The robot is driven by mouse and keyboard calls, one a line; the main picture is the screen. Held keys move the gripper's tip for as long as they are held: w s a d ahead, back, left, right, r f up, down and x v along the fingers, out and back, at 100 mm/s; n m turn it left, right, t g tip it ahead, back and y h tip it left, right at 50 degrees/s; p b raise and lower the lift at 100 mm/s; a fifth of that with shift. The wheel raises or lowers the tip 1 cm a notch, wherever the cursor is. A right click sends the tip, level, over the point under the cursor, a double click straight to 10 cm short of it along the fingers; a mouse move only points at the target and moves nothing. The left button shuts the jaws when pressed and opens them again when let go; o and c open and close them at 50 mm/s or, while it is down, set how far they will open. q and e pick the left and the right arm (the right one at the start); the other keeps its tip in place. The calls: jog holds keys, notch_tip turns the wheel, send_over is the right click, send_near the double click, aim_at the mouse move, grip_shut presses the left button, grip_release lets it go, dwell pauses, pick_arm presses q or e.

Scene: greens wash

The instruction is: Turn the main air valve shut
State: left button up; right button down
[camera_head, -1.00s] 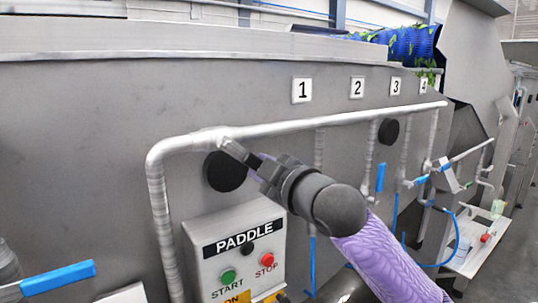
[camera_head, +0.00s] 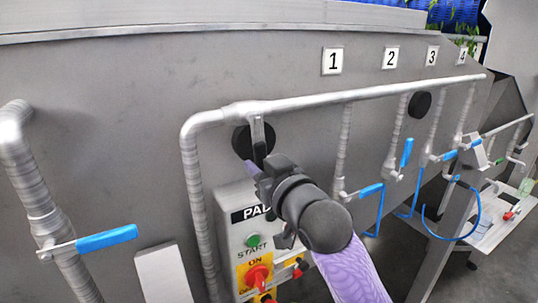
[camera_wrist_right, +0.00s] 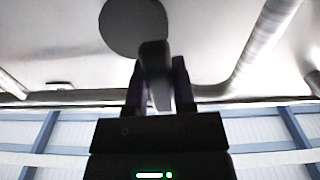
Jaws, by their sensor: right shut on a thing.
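A silver air pipe (camera_head: 360,92) runs along the grey tank wall and bends down at its left end. A dark grey lever (camera_head: 257,130) hangs nearly straight down from a fitting near that bend. My right gripper (camera_head: 262,172) is shut on the lever's lower end. In the right wrist view the lever (camera_wrist_right: 155,62) sits between the two fingers of my right gripper (camera_wrist_right: 157,90). No label on this lever can be seen. My left gripper is out of view.
A paddle control box (camera_head: 228,235) stands just below my right gripper. A blue-handled valve (camera_head: 105,239) is on a thick pipe at the left. Smaller blue-handled valves (camera_head: 371,190) sit on drop pipes below number plates (camera_head: 333,61). A black disc (camera_head: 241,141) is behind the lever.

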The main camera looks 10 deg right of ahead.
jog(key=shift+s+a+m, duration=0.1)
jog(key=shift+a+m, duration=0.15)
jog(key=shift+m, duration=0.15)
dwell(0.3)
jog(key=shift+c, duration=2.2)
grip_release()
jog(key=shift+a, duration=0.1)
jog(key=shift+s, duration=0.1)
jog(key=b+v, duration=0.1)
jog(key=v, duration=0.8)
jog(key=shift+s+b, duration=0.3)
jog(key=shift+b, duration=0.1)
